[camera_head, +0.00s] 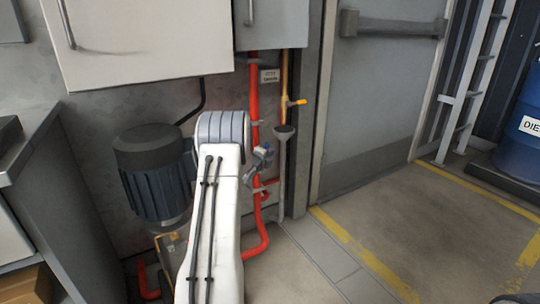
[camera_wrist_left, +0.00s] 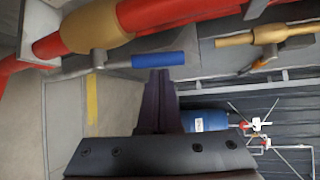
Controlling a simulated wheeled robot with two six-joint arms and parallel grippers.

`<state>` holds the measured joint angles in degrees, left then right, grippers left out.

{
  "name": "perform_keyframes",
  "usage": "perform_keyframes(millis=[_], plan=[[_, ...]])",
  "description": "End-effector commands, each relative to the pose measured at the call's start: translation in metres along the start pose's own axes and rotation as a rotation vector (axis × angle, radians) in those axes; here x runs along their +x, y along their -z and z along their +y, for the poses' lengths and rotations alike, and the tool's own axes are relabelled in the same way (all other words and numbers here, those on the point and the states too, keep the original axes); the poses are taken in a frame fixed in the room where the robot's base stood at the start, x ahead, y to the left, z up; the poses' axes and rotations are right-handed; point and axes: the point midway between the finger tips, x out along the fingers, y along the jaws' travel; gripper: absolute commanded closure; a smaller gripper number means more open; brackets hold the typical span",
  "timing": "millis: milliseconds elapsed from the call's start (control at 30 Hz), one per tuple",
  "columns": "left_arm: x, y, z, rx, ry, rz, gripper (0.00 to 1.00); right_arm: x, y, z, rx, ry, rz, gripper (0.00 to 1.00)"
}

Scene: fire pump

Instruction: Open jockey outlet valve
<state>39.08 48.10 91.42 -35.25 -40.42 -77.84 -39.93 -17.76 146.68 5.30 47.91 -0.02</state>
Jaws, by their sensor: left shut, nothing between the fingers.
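In the left wrist view a brass valve body (camera_wrist_left: 97,27) sits on a red pipe (camera_wrist_left: 180,12). Its lever ends in a blue grip (camera_wrist_left: 158,59), lying across the picture roughly along the pipe. My left gripper (camera_wrist_left: 161,72) is shut and empty, its dark fingertips just below the blue grip; whether they touch it I cannot tell. In the head view my white left arm reaches up in front of the red pipe (camera_head: 254,95). A small blue part, apparently the grip (camera_head: 267,149), shows right of the arm, which hides much around it.
A motor-topped pump (camera_head: 155,175) stands left of my arm. A yellow pipe with an orange-yellow handle (camera_head: 297,102) and a funnel (camera_head: 284,132) stand to the right. Grey cabinets (camera_head: 150,40) overhang above. The floor (camera_head: 420,225) before the door is open.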

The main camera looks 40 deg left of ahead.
Motion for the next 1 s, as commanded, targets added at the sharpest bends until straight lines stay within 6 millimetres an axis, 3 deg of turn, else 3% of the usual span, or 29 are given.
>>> perform_keyframes(millis=[233,567,1000], plan=[[0.0,-0.001,0.002,-0.008,0.01,-0.001,1.0,0.004,0.0,0.0,0.0,0.0,0.0,1.0],[-0.012,-0.009,0.007,-0.125,0.166,-0.002,1.0,0.042,-0.002,0.003,0.0,0.0,0.0,1.0],[-0.018,-0.014,0.004,-0.133,0.176,-0.001,1.0,0.041,-0.002,0.003,0.0,0.0,0.0,1.0]])
